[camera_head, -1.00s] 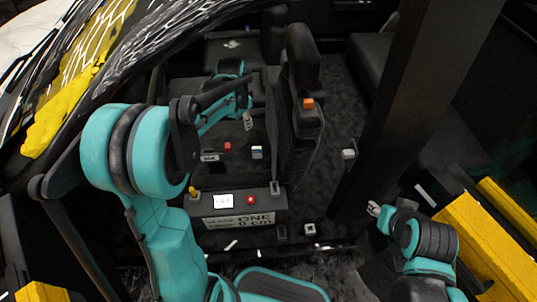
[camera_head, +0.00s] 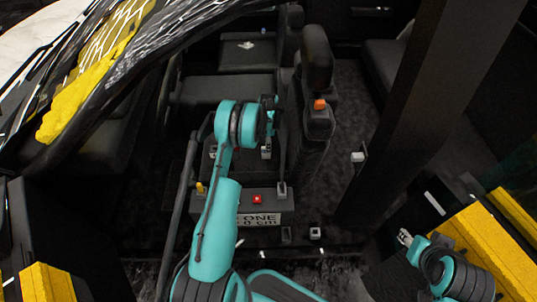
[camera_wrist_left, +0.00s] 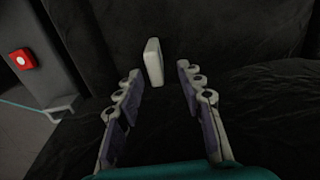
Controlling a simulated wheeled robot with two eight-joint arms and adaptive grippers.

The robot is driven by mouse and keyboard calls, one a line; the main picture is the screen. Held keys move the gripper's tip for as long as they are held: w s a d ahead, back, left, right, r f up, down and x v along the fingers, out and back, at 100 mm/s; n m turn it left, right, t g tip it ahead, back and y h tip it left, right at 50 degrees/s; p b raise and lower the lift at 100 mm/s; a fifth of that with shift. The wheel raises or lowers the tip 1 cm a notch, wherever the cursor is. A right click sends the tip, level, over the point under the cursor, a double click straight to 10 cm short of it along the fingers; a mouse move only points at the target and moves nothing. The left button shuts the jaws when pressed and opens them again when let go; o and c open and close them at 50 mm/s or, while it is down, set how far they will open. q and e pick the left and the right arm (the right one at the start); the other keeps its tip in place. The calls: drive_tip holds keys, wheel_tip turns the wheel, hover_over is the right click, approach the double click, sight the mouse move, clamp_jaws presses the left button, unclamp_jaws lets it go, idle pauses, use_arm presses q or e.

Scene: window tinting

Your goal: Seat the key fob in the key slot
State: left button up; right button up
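In the left wrist view, a pale upright block (camera_wrist_left: 153,62) stands on a dark surface just beyond the fingertips of my left gripper (camera_wrist_left: 160,78). It may be the key fob, but I cannot be sure. The gripper's fingers are spread, with nothing held between them. In the head view, the left arm reaches over the centre console, and a small pale piece (camera_head: 266,153) shows below its wrist. The left fingers are mostly hidden there. My right gripper (camera_head: 404,238) is at lower right, away from the console; its finger gap is too small to judge. I cannot identify the key slot.
An orange piece (camera_head: 320,104) tops the armrest. A dark pillar (camera_head: 425,90) stands at right. Yellow blocks (camera_head: 475,250) lie at lower right.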

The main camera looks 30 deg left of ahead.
sight(267, 158)
use_arm(q)
drive_tip(key=f+b, duration=0.1)
drive_tip(key=f, duration=0.1)
drive_tip(key=f+b, duration=0.1)
drive_tip(key=f, duration=0.1)
drive_tip(key=f+b, duration=0.1)
drive_tip(key=f, duration=0.1)
drive_tip(key=shift+s+a, duration=0.1)
drive_tip(key=shift+s, duration=0.2)
drive_tip(key=shift+r, duration=0.15)
clamp_jaws()
